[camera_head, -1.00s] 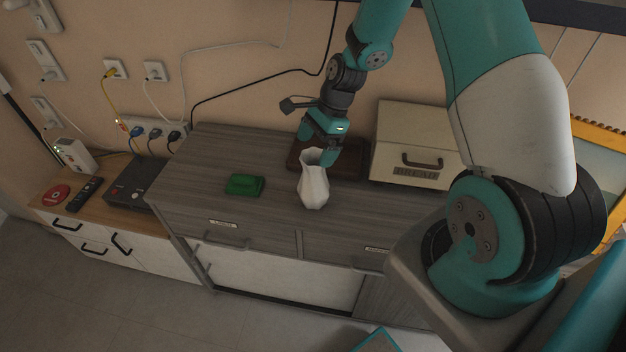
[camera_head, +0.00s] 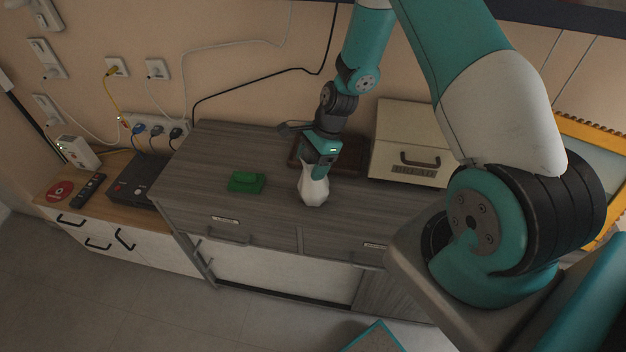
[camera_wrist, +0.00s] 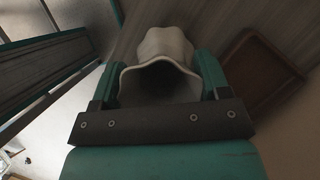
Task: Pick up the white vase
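The white vase (camera_head: 313,190) stands upright on the grey wooden cabinet top in the head view, its upper part hidden by my gripper (camera_head: 319,166). In the wrist view the vase (camera_wrist: 163,45) lies between the two teal fingers of my gripper (camera_wrist: 160,80), with its wide mouth facing the camera. One finger is on each side of the vase, close to its rim. The fingers are apart; I cannot tell whether they touch the vase.
A green object (camera_head: 246,181) lies left of the vase on the cabinet (camera_head: 200,190). A brown tray (camera_head: 345,157) is behind, and it also shows in the wrist view (camera_wrist: 262,72). A cream bread box (camera_head: 412,150) stands at the right. The cabinet top's front left is clear.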

